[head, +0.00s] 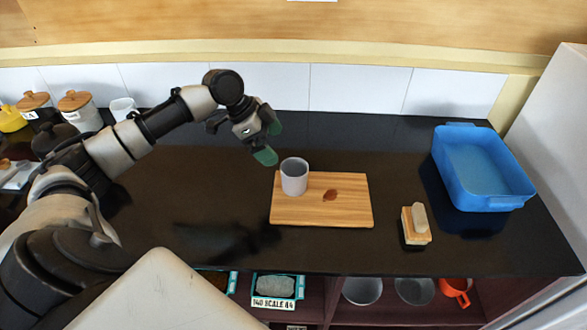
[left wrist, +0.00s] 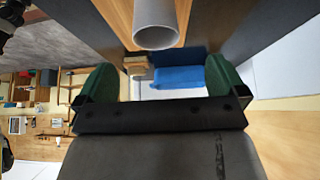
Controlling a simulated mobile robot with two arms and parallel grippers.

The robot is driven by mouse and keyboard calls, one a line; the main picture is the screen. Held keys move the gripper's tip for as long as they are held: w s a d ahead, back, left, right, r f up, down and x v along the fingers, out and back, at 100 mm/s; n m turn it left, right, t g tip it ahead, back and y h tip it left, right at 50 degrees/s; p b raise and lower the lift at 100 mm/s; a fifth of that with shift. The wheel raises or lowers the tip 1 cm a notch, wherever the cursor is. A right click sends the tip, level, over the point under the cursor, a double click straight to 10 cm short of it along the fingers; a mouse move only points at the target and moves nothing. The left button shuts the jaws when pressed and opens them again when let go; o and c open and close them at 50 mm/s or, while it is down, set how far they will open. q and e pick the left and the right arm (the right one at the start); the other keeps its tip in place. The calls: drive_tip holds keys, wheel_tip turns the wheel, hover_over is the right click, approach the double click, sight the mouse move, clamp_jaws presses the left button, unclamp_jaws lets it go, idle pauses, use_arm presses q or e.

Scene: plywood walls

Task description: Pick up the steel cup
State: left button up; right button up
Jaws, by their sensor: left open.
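The steel cup (head: 294,177) is a light grey cup standing upright on the left back part of a wooden cutting board (head: 350,210). In the left wrist view the cup (left wrist: 155,30) is at the top centre, beyond the fingertips. My left gripper (head: 270,142) has green fingertips and is open, just up and left of the cup in the head view, not around it. In the left wrist view the open jaws (left wrist: 118,80) are apart with nothing between them. My right gripper is not in view.
A blue tub (head: 440,165) stands at the right back. A wooden brush-like block (head: 415,228) lies right of the board. Lidded jars (head: 80,108) and a white mug (head: 123,108) are at the left back. Bowls sit on the shelf below. The dark counter around the board is mostly clear.

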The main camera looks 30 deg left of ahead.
sight(294, 170)
use_arm(q)
drive_tip(key=x, duration=0.3)
drive_tip(key=shift+d+f+p, duration=0.25)
drive_tip(key=shift+d+p, duration=0.15)
drive_tip(key=shift+d, duration=0.05)
drive_tip(key=p+x, duration=0.2)
drive_tip(key=x, duration=0.3)
drive_tip(key=shift+d+f, duration=0.1)
drive_tip(key=shift+f, duration=0.25)
drive_tip(key=shift+d+f, duration=0.15)
drive_tip(key=shift+f, duration=0.05)
drive_tip(key=shift+w+f, duration=0.1)
drive_tip(key=c, duration=0.8)
drive_tip(key=shift+c, duration=1.1)
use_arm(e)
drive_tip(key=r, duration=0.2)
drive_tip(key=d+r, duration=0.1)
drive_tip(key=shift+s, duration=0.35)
